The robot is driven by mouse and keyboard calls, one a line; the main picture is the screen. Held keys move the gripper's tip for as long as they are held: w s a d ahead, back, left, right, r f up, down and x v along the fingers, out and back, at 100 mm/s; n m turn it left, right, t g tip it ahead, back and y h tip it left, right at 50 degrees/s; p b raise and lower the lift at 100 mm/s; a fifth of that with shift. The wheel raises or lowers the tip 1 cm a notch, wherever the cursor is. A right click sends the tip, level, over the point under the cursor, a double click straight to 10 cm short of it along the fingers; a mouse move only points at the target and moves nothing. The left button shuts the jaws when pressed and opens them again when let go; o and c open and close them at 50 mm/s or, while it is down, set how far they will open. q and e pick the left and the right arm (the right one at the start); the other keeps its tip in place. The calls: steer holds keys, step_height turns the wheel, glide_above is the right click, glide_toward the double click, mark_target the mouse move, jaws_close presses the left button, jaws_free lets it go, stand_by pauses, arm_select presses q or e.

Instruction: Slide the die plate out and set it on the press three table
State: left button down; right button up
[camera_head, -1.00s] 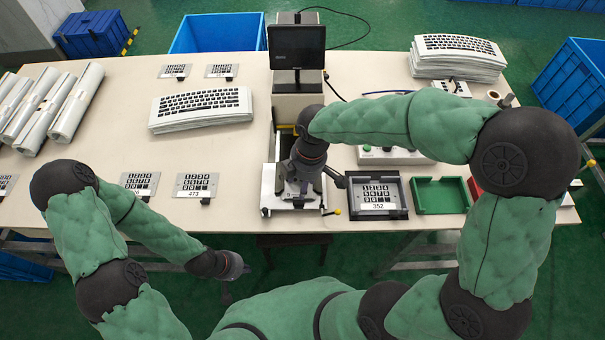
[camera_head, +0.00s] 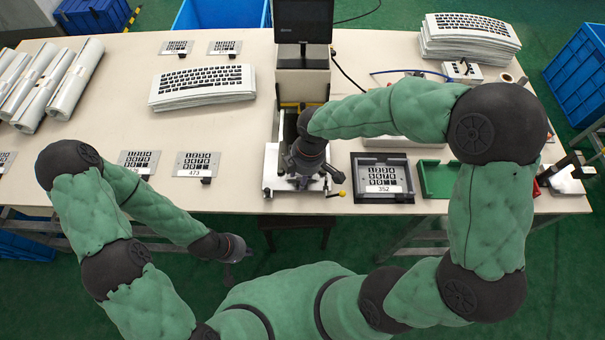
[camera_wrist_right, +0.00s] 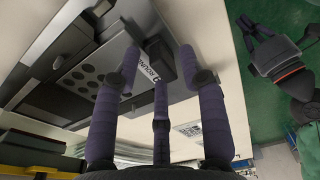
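A grey die plate (camera_wrist_right: 88,76) with dark round holes and a white label lies in the press (camera_head: 303,90) at the table's middle. A black block (camera_wrist_right: 160,62) stands at its labelled edge. My right gripper (camera_head: 305,182) is over the front of the press and hides the plate in the head view. In the right wrist view its fingers (camera_wrist_right: 160,75) are spread apart around the black block, with no clear grip on it. My left gripper (camera_head: 236,250) hangs empty in front of the table edge; its fingers look apart in the wrist view (camera_wrist_right: 254,27).
Plate 352 (camera_head: 382,178) lies in a dark tray right of the press, beside a green tray (camera_head: 438,180). Plate 473 (camera_head: 196,164) and other plates lie on the left. Keyboard film stacks (camera_head: 202,86) and a monitor (camera_head: 303,20) stand behind. Bare tabletop (camera_head: 110,110) is at left.

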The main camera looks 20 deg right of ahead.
jaws_close()
steer(key=shift+s+a, duration=0.15)
steer(key=shift+s, duration=0.35)
steer(key=shift+s+a, duration=0.15)
steer(key=shift+s, duration=0.35)
steer(key=shift+s, duration=0.3)
steer(key=shift+s+a+p, duration=0.15)
steer(key=shift+s+a, duration=0.25)
steer(key=shift+s, duration=0.9)
steer(key=shift+s+a+p, duration=0.15)
steer(key=shift+s+a, duration=0.25)
steer(key=shift+s, duration=0.85)
steer(key=shift+s+a+p, duration=0.15)
steer(key=shift+s+a, duration=0.25)
steer(key=shift+s, duration=0.9)
steer(key=shift+s+r, duration=0.1)
steer(key=shift+r, duration=0.05)
steer(key=shift+s+a+r+p, duration=0.3)
steer(key=shift+s+r+p, duration=0.45)
steer(key=shift+s, duration=0.2)
steer(key=shift+s+a+r+p, duration=0.25)
steer(key=shift+s+r+p, duration=0.4)
steer(key=shift+s+p, duration=0.2)
